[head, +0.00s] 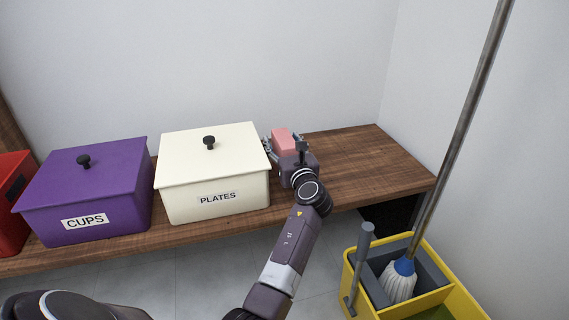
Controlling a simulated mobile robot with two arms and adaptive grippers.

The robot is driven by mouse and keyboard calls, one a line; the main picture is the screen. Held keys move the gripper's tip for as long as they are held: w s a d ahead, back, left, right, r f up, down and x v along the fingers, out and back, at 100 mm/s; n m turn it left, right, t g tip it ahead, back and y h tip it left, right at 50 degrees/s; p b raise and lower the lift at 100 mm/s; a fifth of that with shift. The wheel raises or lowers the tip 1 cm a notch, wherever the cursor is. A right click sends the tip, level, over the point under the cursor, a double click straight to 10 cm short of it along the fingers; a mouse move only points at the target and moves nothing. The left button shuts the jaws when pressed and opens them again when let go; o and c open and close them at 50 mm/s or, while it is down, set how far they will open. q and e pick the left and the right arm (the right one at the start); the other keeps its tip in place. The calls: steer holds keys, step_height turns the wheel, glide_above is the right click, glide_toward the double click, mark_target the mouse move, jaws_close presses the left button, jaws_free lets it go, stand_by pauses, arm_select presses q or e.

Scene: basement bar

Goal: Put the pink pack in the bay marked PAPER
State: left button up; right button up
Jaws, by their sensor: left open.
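The pink pack (284,138) is on the wooden shelf, just right of the cream box. My left gripper (283,150) is at the pack, its open fingers on either side of it. Whether the fingers touch the pack cannot be told, and the gripper body hides the pack's near lower part. No marking reading PAPER can be read in this view. My right gripper is not in view.
A cream lidded box marked PLATES (216,182), a purple lidded box marked CUPS (112,195) and a cut-off red box (10,222) stand on the shelf (370,165). The shelf's right end is clear. A yellow mop bucket (462,290) with a mop (399,284) stands at lower right.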

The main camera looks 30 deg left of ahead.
arm_select(q)
steer(key=shift+w+a, duration=0.35)
steer(key=shift+a, duration=0.1)
steer(key=c, duration=1.5)
steer(key=shift+r, duration=0.15)
